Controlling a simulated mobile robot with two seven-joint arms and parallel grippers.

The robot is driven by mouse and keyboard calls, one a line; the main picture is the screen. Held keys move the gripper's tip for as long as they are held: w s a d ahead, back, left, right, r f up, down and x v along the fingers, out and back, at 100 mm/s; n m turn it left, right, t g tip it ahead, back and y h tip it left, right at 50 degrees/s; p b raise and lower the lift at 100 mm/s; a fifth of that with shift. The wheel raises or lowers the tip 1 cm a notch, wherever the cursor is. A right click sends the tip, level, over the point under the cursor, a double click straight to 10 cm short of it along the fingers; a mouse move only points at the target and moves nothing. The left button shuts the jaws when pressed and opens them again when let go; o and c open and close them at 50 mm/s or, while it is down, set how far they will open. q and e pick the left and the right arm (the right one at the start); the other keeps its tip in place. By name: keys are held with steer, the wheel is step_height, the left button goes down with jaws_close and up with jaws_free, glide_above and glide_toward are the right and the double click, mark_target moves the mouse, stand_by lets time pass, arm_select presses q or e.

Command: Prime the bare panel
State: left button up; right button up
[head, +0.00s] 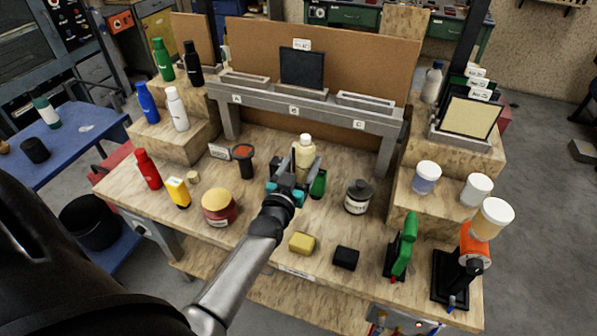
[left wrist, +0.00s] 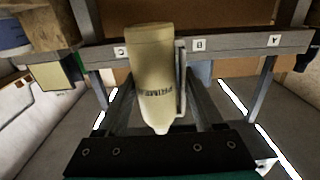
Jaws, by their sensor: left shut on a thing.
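My left gripper (head: 293,182) is shut on a cream bottle (head: 305,153) with a white cap, at the middle of the bench. The left wrist view shows this bottle (left wrist: 156,80) between the fingers, its label reading PRIMER upside down. Whether its base touches the bench is hidden. A dark panel (head: 302,68) stands upright in the middle slot of the grey rack (head: 310,108), marked B. Slots A and C look empty. A cream-faced panel (head: 468,116) leans at the front of a labelled stand at the right. My right gripper is not in view.
A green bottle (head: 318,184) stands close right of my gripper, with a dark jar (head: 358,196) beyond. A red-and-yellow jar (head: 219,207) is at left. A yellow block (head: 302,243) and black block (head: 346,257) lie near the front edge. Green and orange spray tools stand at right.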

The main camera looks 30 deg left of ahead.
arm_select(q)
steer(key=shift+b+x, duration=0.3)
steer(key=shift+x, duration=0.55)
steer(key=s+a+b, duration=0.2)
steer(key=a+b, duration=0.1)
steer(key=a, duration=0.6)
steer(key=s+a+b, duration=0.2)
steer(key=a+b, duration=0.1)
steer(key=a, duration=0.7)
steer(key=shift+s+a, duration=0.2)
steer(key=shift+s, duration=0.1)
